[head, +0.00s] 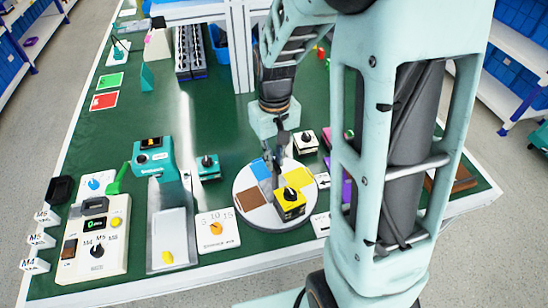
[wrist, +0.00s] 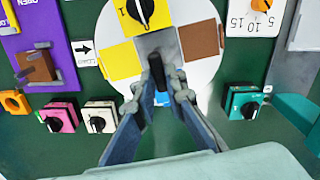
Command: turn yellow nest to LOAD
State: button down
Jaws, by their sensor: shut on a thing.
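A white round turntable (head: 247,213) carries flat coloured patches. The brown patch (head: 251,197) is opposite and the blue patch (head: 260,168) is at the back. A yellow box with a black knob (head: 290,209) sits at the front. My gripper (wrist: 160,85) is shut on a black upright handle (wrist: 156,68) near the disc's middle.
A 5-10-15 dial card (head: 216,231) and a teal switch box (head: 207,167) stand left of the disc. A white switch box (head: 305,142) is behind it. A pink switch box (wrist: 60,118) and a purple panel (wrist: 40,60) are also close. Open green table lies farther back.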

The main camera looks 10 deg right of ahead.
jog(key=shift+m, duration=1)
jog(key=shift+w+d+m, duration=0.1)
jog(key=shift+m, duration=0.3)
jog(key=c, duration=2)
grip_release()
jog(key=shift+o, duration=0.2)
notch_tip(320, 180, up, 12)
